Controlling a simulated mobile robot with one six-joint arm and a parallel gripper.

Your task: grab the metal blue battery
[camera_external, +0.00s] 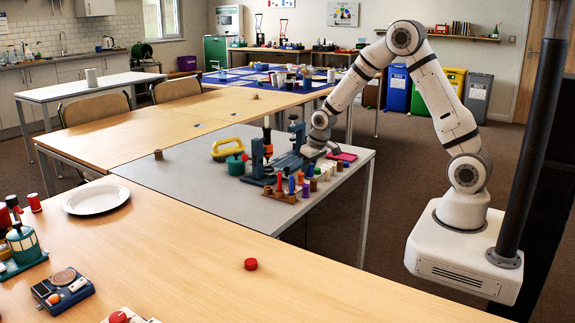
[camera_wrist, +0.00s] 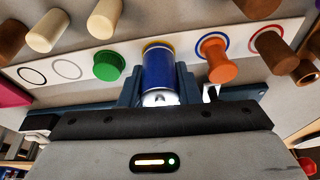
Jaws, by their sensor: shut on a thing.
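In the external view my arm reaches down to the grey table, among small coloured pieces, and the battery cannot be made out clearly there.
A green peg (camera_wrist: 108,65) is close left of the fingers and an orange peg (camera_wrist: 217,62) close right. Brown (camera_wrist: 273,50) and cream (camera_wrist: 48,30) pegs stand further out.

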